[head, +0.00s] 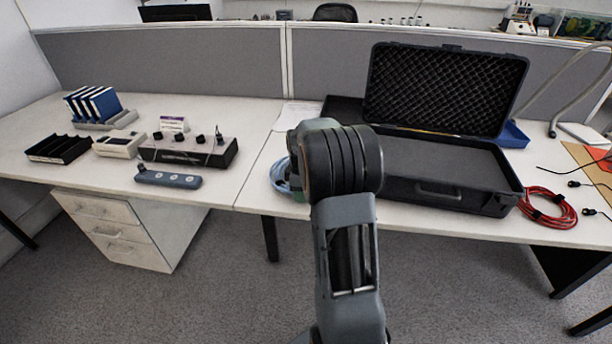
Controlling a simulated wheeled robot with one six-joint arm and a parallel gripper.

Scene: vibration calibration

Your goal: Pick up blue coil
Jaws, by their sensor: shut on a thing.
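The blue coil (280,178) lies at the front part of the white desk, just left of my arm. Only its left part shows as light blue loops; my arm hides the rest. My arm's dark wrist and forearm stand in front of the coil's right side. The gripper's fingers are hidden behind my arm, so their contact with the coil cannot be seen.
An open black foam-lined case (440,165) stands just right of my arm. A red coil (548,207) lies farther right. A black box with knobs (188,150) and a grey-blue bar (168,179) are on the left. A grey partition (180,60) runs behind.

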